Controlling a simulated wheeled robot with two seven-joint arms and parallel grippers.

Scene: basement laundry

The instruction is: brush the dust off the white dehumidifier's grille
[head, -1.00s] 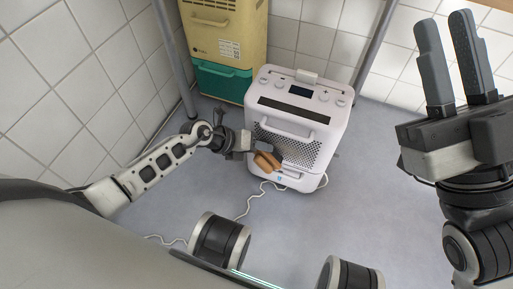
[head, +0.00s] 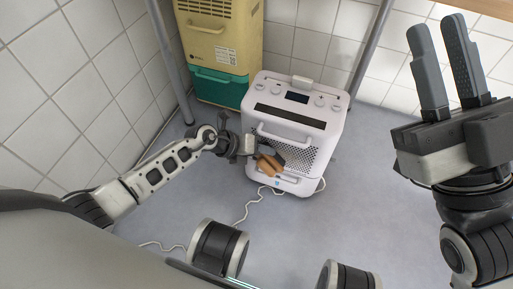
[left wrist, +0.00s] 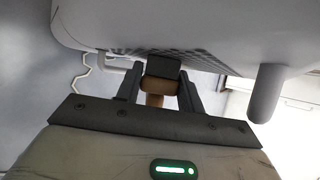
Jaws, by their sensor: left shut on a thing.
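The white dehumidifier (head: 290,120) stands on the floor, its dotted grille (head: 302,158) facing me below a front handle. In the left wrist view its body (left wrist: 200,25) fills the top, with part of the grille showing. My left gripper (head: 254,150) is shut on a wooden-handled brush (head: 268,165) in front of the grille's lower left. The wooden handle also shows between the fingers in the left wrist view (left wrist: 156,86). Whether the brush touches the grille I cannot tell; dust is too small to make out. My right gripper (head: 449,70) is open and empty, raised at the right.
A yellow unit (head: 219,37) with a teal lower part (head: 218,88) stands behind the dehumidifier to the left. Metal legs (head: 370,48) rise on both sides. A white cord (head: 247,207) lies on the floor. The floor to the right is clear.

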